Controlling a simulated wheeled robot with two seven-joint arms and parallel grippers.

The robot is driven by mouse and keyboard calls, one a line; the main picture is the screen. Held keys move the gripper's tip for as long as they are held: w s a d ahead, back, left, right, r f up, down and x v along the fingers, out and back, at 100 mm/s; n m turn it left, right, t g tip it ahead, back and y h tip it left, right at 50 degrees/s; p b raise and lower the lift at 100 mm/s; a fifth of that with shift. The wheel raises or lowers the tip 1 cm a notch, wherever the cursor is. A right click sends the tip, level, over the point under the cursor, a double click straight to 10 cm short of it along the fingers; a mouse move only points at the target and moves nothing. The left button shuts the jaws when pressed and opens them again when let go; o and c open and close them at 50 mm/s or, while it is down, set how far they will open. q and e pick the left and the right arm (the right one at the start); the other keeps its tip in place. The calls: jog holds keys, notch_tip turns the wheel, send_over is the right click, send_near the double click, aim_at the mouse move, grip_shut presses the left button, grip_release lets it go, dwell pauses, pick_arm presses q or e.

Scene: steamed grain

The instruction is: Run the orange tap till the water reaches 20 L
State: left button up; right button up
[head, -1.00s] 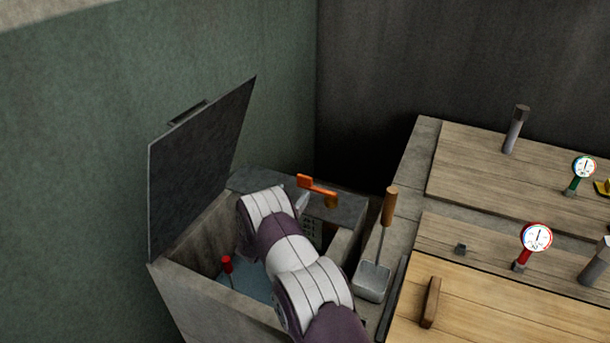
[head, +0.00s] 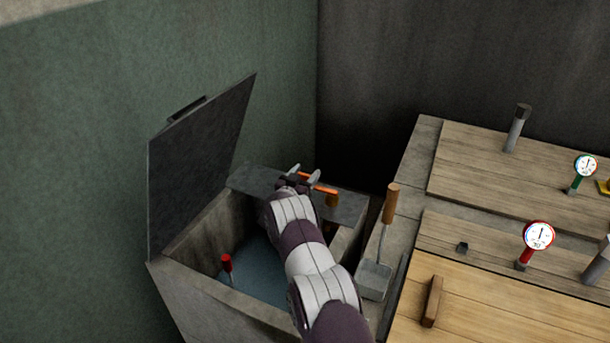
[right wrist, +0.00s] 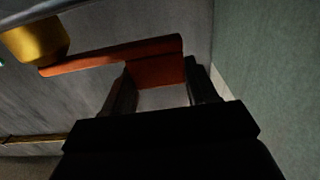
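The orange tap handle (head: 325,189) sits above its brass-coloured body (head: 331,201) on the back ledge of the open stone tank (head: 185,275). My right gripper (head: 304,174) is at the handle's left end. In the right wrist view, the handle (right wrist: 125,56) crosses in front of my spread gripper fingers (right wrist: 160,85), its block-like end lying between them; I cannot tell whether they touch it. Blue-grey water (head: 258,272) lies in the tank. No litre reading is legible; my right arm covers part of the tank's inside. My left gripper is out of view.
The tank's dark lid (head: 200,165) stands open at the left. A red-topped rod (head: 227,264) stands in the tank. A scoop with a wooden handle (head: 390,205) lies right of the tank, beside wooden covers (head: 520,310) with a red gauge (head: 538,236).

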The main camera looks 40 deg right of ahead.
jog(key=shift+s+a+r+n+t+y+p, duration=0.25)
jog(key=shift+a+n+t+y+p, duration=0.25)
jog(key=shift+n+t+p, duration=0.3)
jog(key=shift+s+a+f+n+t+y+p, duration=0.1)
jog(key=shift+s+a+n+t+y+p, duration=0.2)
jog(key=shift+t, duration=0.2)
jog(key=shift+s+a+n+t+y+p, duration=0.1)
jog(key=shift+n+t+y+p, duration=0.15)
jog(key=shift+t+y, duration=0.2)
jog(key=shift+s+a+f+n+t+y, duration=0.1)
jog(key=shift+s+a+n+t+y, duration=0.3)
jog(key=shift+n+t+y, duration=0.4)
jog(key=shift+s+a+n+t+y, duration=0.3)
jog(key=shift+s+n+t+y, duration=0.1)
jog(key=shift+n+t+y, duration=0.35)
jog(key=shift+s+a+n+t+y, duration=0.3)
jog(key=shift+n+t+y, duration=0.2)
jog(key=shift+y, duration=0.3)
jog(key=shift+s, duration=0.1)
jog(key=o, duration=1.4)
jog(key=v, duration=0.7)
jog(key=shift+s+p, duration=0.25)
jog(key=shift+p, duration=0.1)
